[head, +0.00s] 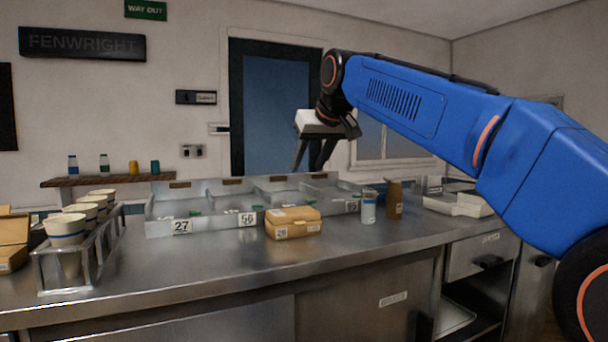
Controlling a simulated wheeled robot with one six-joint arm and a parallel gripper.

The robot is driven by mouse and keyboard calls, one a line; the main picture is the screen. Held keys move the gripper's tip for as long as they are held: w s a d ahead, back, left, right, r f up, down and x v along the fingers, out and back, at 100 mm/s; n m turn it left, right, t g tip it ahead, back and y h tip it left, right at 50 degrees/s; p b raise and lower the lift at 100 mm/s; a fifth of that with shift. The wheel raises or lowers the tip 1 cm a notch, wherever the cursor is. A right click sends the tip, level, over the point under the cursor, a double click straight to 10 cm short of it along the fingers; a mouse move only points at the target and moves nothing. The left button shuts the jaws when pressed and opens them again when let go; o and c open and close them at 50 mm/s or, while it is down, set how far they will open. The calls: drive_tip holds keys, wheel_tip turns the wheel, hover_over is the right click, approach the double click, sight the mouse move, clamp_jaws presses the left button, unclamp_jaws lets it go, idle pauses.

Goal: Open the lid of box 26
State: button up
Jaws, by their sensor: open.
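Box 26 (293,222) is a small tan carton with white number labels on its front. It sits on the steel counter in front of the grey divided bin, and its lid looks shut. My gripper (314,166) is open and empty. It hangs in the air above and behind the box in the picture, over the back part of the counter, with its fingers pointing down. The gripper and the box are apart.
The grey bin (205,225) with labels 27 and 56 stands behind the box. A clear bottle (368,207) and a brown bottle (394,199) stand right of it. A rack of cups (80,250) is at left. The counter front (230,275) is clear.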

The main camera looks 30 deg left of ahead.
drive_tip(key=v, duration=1)
drive_tip(key=shift+s+r, duration=0.2)
drive_tip(key=shift+d, duration=0.15)
